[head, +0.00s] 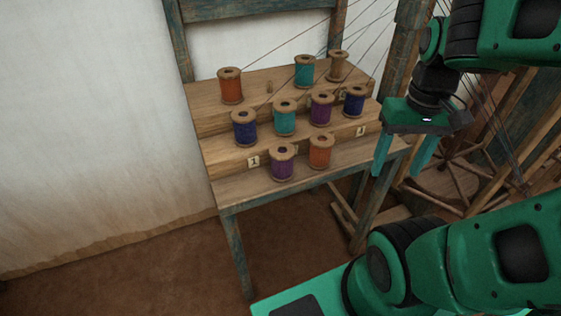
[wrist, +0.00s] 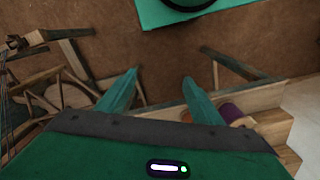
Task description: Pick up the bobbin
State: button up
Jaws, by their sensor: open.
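Several bobbins stand upright on a stepped wooden rack (head: 222,190) in the head view. The lowest step holds a purple bobbin (head: 281,162) and an orange bobbin (head: 320,152). The middle step holds a dark blue (head: 244,128), a teal (head: 284,117), a purple (head: 321,109) and another dark blue bobbin (head: 354,101). The top step holds an orange-red (head: 231,86), a teal (head: 304,71) and a tan bobbin (head: 338,66). My gripper (head: 401,157) is open and empty, right of the rack. The wrist view shows a purple bobbin (wrist: 231,114) beside the right finger, partly hidden.
Threads run up from the top step toward the wooden loom frame (head: 402,40). Wooden bars and a spoked wooden frame (head: 470,170) stand to the right, close to my gripper. A pale wall (head: 90,120) is at left. The brown floor (head: 130,265) in front is bare.

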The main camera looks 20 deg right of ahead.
jog(key=w+a+r+n, duration=0.1)
jog(key=w+a+n, duration=0.2)
jog(key=w+n, duration=0.5)
jog(key=n, duration=1.9)
send_near(282, 162)
jog(key=w+d, duration=0.2)
jog(key=w, duration=0.1)
jog(key=shift+w+a+f, duration=0.1)
jog(key=shift+a+f, duration=0.05)
jog(key=shift+f, duration=2.4)
jog(key=shift+w+a+f, duration=0.1)
jog(key=shift+f, duration=2.45)
jog(key=c, duration=0.7)
